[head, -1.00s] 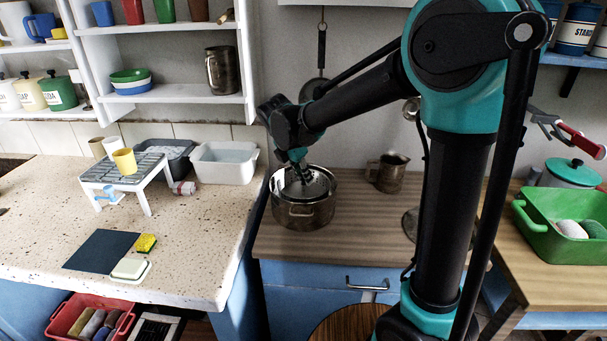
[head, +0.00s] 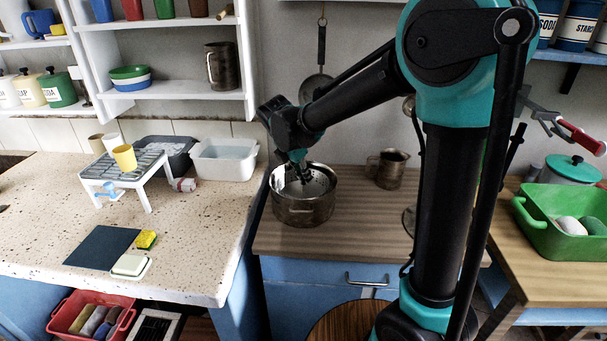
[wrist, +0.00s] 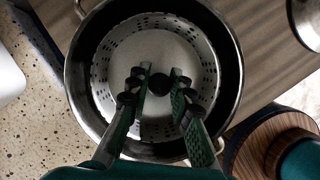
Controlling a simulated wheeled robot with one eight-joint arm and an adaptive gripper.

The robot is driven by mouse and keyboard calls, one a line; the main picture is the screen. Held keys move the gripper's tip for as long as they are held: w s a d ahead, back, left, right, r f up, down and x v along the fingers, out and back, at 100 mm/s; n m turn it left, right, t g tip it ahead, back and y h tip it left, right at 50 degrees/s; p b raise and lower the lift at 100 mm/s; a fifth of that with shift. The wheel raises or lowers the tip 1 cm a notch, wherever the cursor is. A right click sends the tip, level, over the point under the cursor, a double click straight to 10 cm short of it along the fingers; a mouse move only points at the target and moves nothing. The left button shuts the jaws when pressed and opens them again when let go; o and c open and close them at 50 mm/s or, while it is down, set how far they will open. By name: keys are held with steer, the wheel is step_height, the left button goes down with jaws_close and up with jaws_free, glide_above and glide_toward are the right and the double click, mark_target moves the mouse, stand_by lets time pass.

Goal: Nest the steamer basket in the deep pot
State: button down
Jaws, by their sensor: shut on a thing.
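The deep pot (head: 303,212) is a dark metal pot standing upright on the wooden counter. The steamer basket (head: 318,184) is a pale metal basket inside the pot's mouth. In the wrist view, the perforated basket (wrist: 165,45) lies within the pot's rim (wrist: 232,60), with a dark gap around it, wider on the right. My gripper (wrist: 160,82) reaches down into the basket, its fingers shut on the dark knob at its middle. In the head view, my gripper (head: 299,176) points down into the pot. The pot's floor is hidden, so I cannot tell whether the basket rests on it.
A metal jug (head: 388,170) stands right of the pot. On the left, the speckled counter holds a white basin (head: 224,162) and a grey rack (head: 128,168). A pan (head: 316,88) hangs on the wall behind. The wooden counter in front of the jug is clear.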

steer(key=shift+f, duration=0.75)
stand_by(0.6)
steer(key=c, duration=1.3)
jaws_free()
steer(key=shift+o, duration=0.4)
steer(key=o, duration=0.4)
steer(key=shift+r, duration=0.15)
steer(key=shift+r, duration=3.4)
